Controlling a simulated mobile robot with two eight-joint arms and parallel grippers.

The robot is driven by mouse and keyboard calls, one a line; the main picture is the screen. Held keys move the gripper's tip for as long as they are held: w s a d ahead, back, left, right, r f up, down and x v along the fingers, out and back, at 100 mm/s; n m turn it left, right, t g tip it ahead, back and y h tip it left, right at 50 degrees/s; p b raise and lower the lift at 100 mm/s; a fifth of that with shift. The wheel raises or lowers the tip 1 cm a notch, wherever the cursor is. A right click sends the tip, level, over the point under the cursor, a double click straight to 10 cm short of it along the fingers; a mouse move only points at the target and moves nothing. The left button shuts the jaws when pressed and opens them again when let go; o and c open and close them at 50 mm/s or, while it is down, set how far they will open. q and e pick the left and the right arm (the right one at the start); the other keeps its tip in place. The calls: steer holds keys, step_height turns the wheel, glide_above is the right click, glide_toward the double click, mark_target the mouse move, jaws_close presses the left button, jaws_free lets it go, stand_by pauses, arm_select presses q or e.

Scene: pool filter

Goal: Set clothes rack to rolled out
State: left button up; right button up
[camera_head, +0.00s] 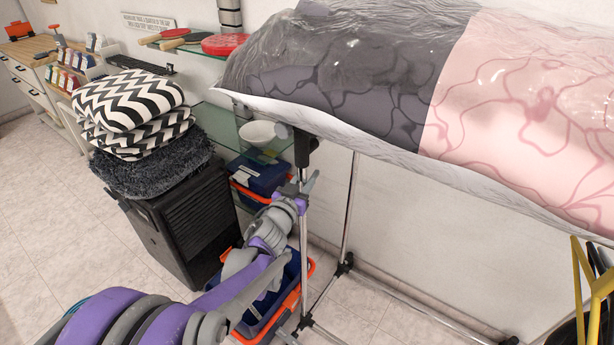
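The clothes rack (346,215) is a metal frame with thin chrome uprights, a low bottom rail and small dark casters. It stands along the wall at the right. A clear-covered load in grey and pink (480,85) lies over its top and hides much of the frame. My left gripper (305,188), on the purple and grey arm, is at the rack's near left upright, below a black joint. The upright appears to pass by or between its fingers. Whether they are closed on it is too small to tell. My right gripper is not in view.
A dark cabinet (190,225) topped with zigzag cushions (128,100) stands left of the rack. Blue and orange bins (262,325) lie below my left arm. Glass shelves (222,128) hold a white bowl (262,134). A yellow-framed object (582,285) is at far right. Tiled floor is open at left.

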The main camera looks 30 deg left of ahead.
arm_select(q)
jaws_close()
steer(key=shift+s, duration=0.1)
stand_by(1.0)
